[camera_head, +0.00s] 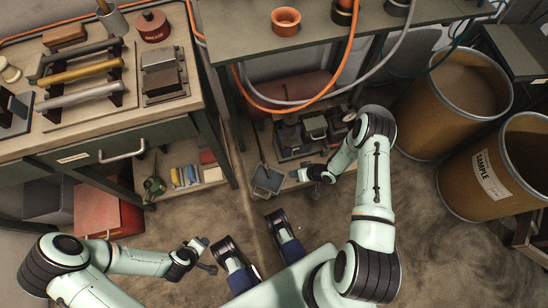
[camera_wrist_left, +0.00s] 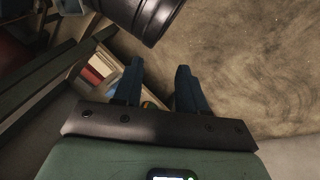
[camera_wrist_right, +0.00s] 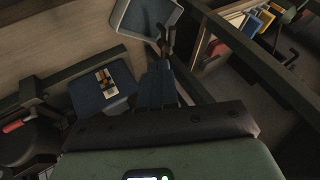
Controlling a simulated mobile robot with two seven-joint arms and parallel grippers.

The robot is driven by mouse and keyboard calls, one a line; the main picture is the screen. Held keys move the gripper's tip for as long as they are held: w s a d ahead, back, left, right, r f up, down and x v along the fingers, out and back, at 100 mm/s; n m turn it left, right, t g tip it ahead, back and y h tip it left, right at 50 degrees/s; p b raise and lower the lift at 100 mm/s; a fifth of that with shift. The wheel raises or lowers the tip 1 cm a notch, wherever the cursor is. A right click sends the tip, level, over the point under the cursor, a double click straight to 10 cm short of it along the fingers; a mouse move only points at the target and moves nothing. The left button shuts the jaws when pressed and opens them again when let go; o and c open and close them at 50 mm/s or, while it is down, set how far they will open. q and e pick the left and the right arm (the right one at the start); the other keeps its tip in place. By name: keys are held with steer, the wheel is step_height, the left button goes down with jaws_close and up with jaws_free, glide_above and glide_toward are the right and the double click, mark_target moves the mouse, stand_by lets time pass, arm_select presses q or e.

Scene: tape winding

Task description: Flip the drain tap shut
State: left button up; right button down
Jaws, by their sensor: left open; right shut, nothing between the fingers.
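My right gripper (camera_wrist_right: 157,85) is shut and empty at the lower shelf; in the head view it (camera_head: 298,175) is beside a small grey tray. A small dark bronze fitting, which looks like the drain tap (camera_wrist_right: 166,42), shows just beyond its fingertips in the right wrist view. I cannot tell whether they touch, or how its lever is turned. The grey tray (camera_wrist_right: 126,22) lies beyond the fitting and also shows in the head view (camera_head: 268,182). My left gripper (camera_head: 208,255) is open and empty over the floor, away from the shelf; its fingers (camera_wrist_left: 158,90) are spread.
Dark machinery (camera_head: 312,130) crowds the low shelf beside my right gripper. An orange hose (camera_head: 300,104) hangs above it. A fibre drum (camera_head: 490,165) labelled SAMPLE stands at right. A workbench (camera_head: 120,160) stands at left, with a red box (camera_head: 98,212) below. The floor between is mostly clear.

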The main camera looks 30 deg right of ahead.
mark_target(268, 172)
arm_select(q)
steer(key=shift+w+a+f+b, duration=0.2)
steer(key=shift+w+f+b, duration=0.1)
steer(key=shift+w+f, duration=0.2)
steer(key=shift+w+a+f+b, duration=0.15)
steer(key=shift+w+f+b, duration=0.15)
steer(key=shift+f, duration=0.3)
arm_select(e)
steer(key=shift+n, duration=0.3)
steer(key=d+f, duration=0.1)
steer(key=w+d+f, duration=0.1)
steer(key=f, duration=0.1)
steer(key=shift+d+f, duration=0.1)
steer(key=shift+d, duration=0.3)
arm_select(q)
steer(key=shift+g, duration=0.6)
steer(key=shift+s+a+f+b, duration=0.15)
steer(key=shift+s+f+b, duration=0.4)
steer(key=shift+s+f, duration=0.5)
steer(key=shift+s+a+f+b, duration=0.15)
steer(key=shift+s+f+b, duration=0.35)
steer(key=shift+s+f, duration=0.5)
arm_select(e)
steer(key=w+a+f, duration=0.6)
steer(key=a+f, duration=0.1)
steer(key=shift+a, duration=0.4)
arm_select(q)
steer(key=shift+r, duration=0.1)
arm_select(e)
steer(key=shift+a, duration=0.1)
